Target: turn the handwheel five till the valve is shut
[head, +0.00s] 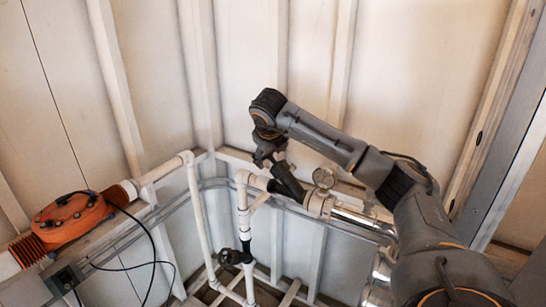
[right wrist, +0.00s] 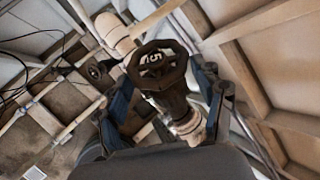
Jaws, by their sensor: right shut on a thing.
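Handwheel five (right wrist: 157,62) is a dark round wheel with a white 5 on its hub, facing the camera in the right wrist view. Behind it a dark valve body joins a white pipe fitting (right wrist: 187,127). My right gripper (right wrist: 168,78) has one blue-grey finger on each side of the wheel and is shut on it. In the head view my right gripper (head: 266,153) reaches down to the dark valve body (head: 287,182); the wheel itself is mostly hidden there. My left gripper is in neither view.
A second dark handwheel (head: 230,257) sits lower on a vertical pipe. An orange housing (head: 73,217) with black cables is at the left. White panelled walls stand close behind.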

